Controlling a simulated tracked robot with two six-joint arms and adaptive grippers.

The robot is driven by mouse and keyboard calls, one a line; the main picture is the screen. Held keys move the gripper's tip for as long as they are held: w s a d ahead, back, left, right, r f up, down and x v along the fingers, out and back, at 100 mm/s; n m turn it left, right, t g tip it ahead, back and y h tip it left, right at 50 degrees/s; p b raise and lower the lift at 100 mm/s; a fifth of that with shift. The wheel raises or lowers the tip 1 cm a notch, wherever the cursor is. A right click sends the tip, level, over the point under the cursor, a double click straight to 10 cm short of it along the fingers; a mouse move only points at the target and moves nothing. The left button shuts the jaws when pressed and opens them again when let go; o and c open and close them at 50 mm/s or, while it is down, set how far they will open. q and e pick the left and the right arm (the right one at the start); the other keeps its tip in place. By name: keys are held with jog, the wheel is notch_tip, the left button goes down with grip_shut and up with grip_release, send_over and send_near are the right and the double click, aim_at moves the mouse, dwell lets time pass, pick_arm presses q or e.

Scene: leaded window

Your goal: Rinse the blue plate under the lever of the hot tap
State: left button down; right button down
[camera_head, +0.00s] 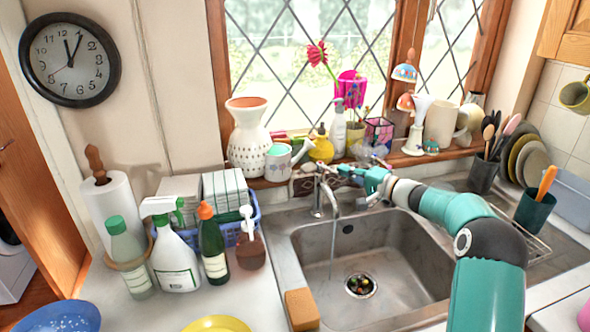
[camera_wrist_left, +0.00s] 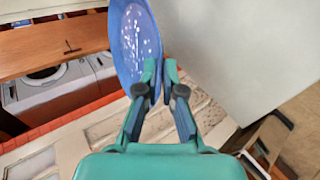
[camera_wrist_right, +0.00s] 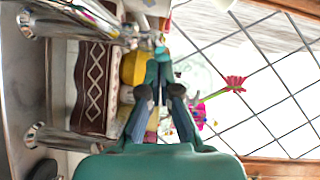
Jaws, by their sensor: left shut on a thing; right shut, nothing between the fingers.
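The blue plate (camera_wrist_left: 128,40) is gripped by its rim between the fingertips of my left gripper (camera_wrist_left: 158,78). White specks or drops show on its face. In the head view the plate (camera_head: 58,318) is cut off at the bottom left, left of the counter, and my left gripper is out of that view. My right gripper (camera_head: 350,171) is shut and empty, up at the tap (camera_head: 331,198) behind the sink. A thin stream of water falls from the spout into the sink (camera_head: 400,250). I cannot tell whether the right fingertips touch a lever. Chrome tap posts (camera_wrist_right: 62,138) show beside them.
Spray and soap bottles (camera_head: 173,250) and a blue basket (camera_head: 225,225) crowd the counter left of the sink. A yellow plate (camera_head: 218,324) and a sponge (camera_head: 301,309) are near the front. Vases and pots (camera_head: 248,140) line the sill. The basin is open.

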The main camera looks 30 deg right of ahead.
pick_arm(q)
jog(key=shift+f+b, duration=1.85)
jog(key=shift+b, duration=0.05)
jog(key=shift+r, duration=0.1)
